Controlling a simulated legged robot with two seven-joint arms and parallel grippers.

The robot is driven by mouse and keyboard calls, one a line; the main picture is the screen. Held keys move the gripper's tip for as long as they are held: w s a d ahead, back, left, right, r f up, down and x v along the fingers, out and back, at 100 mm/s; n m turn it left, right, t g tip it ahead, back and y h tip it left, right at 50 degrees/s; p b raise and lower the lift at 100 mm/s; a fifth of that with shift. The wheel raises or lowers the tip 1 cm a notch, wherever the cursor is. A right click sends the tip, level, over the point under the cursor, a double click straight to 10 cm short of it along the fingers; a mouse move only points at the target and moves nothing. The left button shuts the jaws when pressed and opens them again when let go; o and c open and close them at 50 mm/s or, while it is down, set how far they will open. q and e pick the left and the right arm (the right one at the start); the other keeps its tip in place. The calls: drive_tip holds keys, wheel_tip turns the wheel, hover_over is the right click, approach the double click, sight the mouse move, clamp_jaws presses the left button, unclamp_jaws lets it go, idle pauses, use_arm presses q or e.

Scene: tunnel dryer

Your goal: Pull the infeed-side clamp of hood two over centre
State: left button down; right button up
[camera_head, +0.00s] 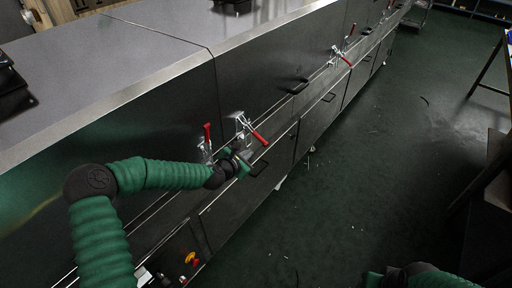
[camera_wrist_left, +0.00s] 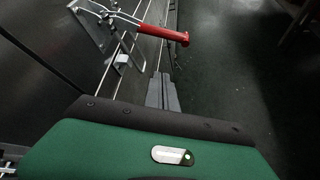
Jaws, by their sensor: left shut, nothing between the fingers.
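A toggle clamp with a red handle (camera_head: 260,137) sits on the dryer's side just right of a hood seam; its handle sticks outward and down. A second clamp, its red handle (camera_head: 207,133) upright, sits just left of that seam. I cannot tell from labels which is hood two's infeed side. My left gripper (camera_head: 243,165) is shut and empty, just below and apart from the outward handle. In the left wrist view, the shut fingers (camera_wrist_left: 162,92) point toward a clamp whose red handle (camera_wrist_left: 163,34) lies ahead, with a gap between. My right gripper is not shown.
More red-handled clamps (camera_head: 342,56) sit farther along the dryer. Black pull handles (camera_head: 259,168) stand out from the lower panels. A red and yellow button (camera_head: 191,258) is near the bottom. Green floor (camera_head: 340,210) is clear to the right; a table stands at the right edge.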

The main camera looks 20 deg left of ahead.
sight(255, 134)
use_arm(q)
drive_tip(key=w, duration=0.1)
drive_tip(key=w+d+r, duration=0.2)
drive_tip(key=shift+w+d, duration=0.2)
drive_tip(key=shift+w, duration=0.05)
idle(0.4)
